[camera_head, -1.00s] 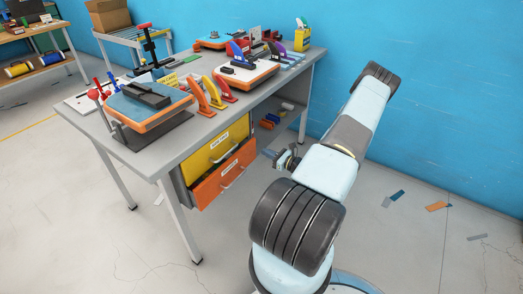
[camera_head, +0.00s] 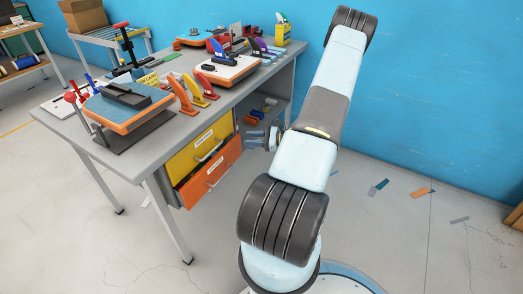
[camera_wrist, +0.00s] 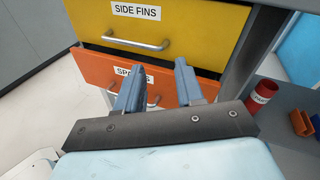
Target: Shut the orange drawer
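The orange drawer (camera_head: 212,176) is the lower drawer under the workbench, below a yellow drawer (camera_head: 200,147). Its front stands out a little past the yellow front, so it is partly open. In the wrist view the orange drawer (camera_wrist: 92,70) has a label, partly covered by a finger, and a metal handle behind my fingers. My gripper (camera_wrist: 158,70) is open and empty, its two blue-grey fingers apart and pointing at the orange front. Whether they touch it, I cannot tell.
The workbench (camera_head: 165,142) carries boards, clamps and coloured fins. A bench leg (camera_head: 172,225) stands left of the drawers. A red cylinder (camera_wrist: 262,93) and orange parts lie on a shelf right of the drawers.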

